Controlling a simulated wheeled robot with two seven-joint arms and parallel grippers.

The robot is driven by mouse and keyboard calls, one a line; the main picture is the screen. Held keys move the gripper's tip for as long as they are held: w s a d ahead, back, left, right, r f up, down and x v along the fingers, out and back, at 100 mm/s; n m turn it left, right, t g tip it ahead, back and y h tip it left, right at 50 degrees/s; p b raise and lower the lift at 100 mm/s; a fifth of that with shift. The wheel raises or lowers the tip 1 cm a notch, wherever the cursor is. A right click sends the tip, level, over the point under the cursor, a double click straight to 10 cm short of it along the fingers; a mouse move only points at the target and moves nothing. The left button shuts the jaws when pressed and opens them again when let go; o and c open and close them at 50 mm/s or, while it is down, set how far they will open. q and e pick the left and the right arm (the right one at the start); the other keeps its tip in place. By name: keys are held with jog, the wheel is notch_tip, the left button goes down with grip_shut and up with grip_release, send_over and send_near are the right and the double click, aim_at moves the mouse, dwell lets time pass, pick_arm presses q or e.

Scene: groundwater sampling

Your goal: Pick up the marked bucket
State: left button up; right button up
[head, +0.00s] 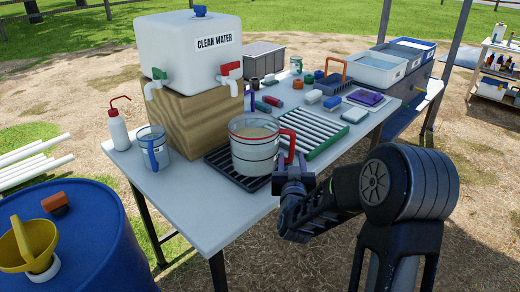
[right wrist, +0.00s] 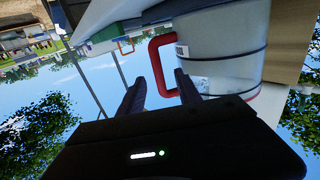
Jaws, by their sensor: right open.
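The marked bucket (head: 254,148) is clear with dark bands, a red-tinted rim and a red handle (head: 288,142) on its right side. It stands upright on a black grate on the table and holds cloudy liquid. My right gripper (head: 293,172) is at the table's front edge, just in front of and below the handle. In the right wrist view the bucket (right wrist: 225,55) is at the upper right, and the red handle (right wrist: 157,62) lies beyond and between the two open fingers (right wrist: 160,90). I cannot tell whether they touch it. My left gripper is not in view.
A black grate (head: 218,160) lies under the bucket. A clear jug (head: 153,150), a wash bottle (head: 117,128) and the clean water tank (head: 185,50) on a wood block stand left and behind. A white slatted rack (head: 312,132) lies right of the handle. A blue barrel (head: 85,245) is at lower left.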

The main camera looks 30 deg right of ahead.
aim_at(292, 148)
jog(key=shift+w+d, duration=0.4)
jog(key=shift+w, duration=0.2)
jog(key=shift+p+x, duration=0.5)
jog(key=shift+x, duration=2.1)
jog(key=shift+s+d+r, duration=0.1)
jog(key=shift+d+r, duration=0.05)
grip_shut()
jog(key=shift+r, duration=0.1)
